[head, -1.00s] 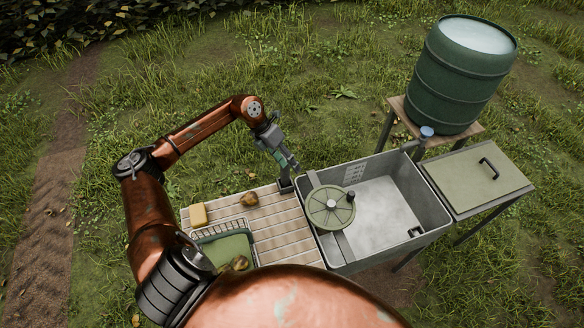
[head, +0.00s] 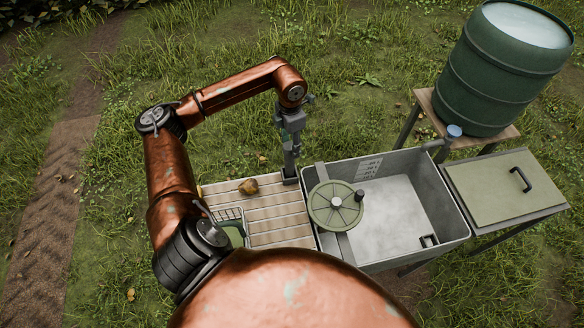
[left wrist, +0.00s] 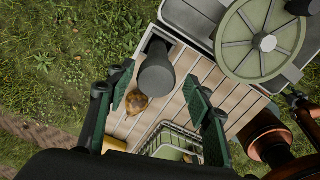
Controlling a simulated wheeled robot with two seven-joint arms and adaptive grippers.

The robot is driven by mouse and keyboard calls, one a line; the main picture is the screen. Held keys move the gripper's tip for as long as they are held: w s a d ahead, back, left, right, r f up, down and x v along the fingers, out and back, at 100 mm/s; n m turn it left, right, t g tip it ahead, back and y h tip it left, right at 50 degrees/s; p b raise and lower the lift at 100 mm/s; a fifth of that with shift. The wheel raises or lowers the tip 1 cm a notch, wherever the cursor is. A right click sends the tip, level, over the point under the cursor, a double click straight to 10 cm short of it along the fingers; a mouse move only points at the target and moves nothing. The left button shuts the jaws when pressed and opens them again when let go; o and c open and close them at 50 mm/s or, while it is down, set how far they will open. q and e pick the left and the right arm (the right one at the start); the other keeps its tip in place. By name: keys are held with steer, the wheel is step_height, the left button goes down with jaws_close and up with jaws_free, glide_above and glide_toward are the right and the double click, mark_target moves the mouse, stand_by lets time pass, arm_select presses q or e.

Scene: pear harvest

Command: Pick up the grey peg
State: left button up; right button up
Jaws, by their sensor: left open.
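The grey peg (left wrist: 156,74) stands upright in a small dark holder at the far corner of the slatted table, beside the basin. In the left wrist view its round top faces me. My left gripper (left wrist: 160,98) is open and points down, with its two green-padded fingers on either side of the peg's near end in the picture. In the head view the left gripper (head: 291,145) hangs right above the holder (head: 289,178), and the fingers mostly hide the peg. I cannot tell whether the pads touch it. My right gripper is not in view.
A brown pear (head: 248,187) lies on the slatted table (head: 275,212). A wire rack (left wrist: 170,135) and a yellow block (left wrist: 115,145) are nearby. The grey basin (head: 398,200) with a green round wheel (head: 336,207) stands close on the right.

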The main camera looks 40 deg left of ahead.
mark_target(290, 159)
arm_select(q)
step_height(290, 159, down, 2)
steer(key=shift+f+b, duration=0.1)
steer(key=shift+b, duration=0.3)
steer(key=shift+a+f+p, duration=0.15)
steer(key=shift+f+p, duration=0.1)
steer(key=shift+f, duration=1.5)
steer(key=shift+a+f+p, duration=0.1)
steer(key=shift+f+p, duration=0.1)
steer(key=shift+f, duration=1.55)
steer(key=shift+c, duration=0.4)
jaws_close()
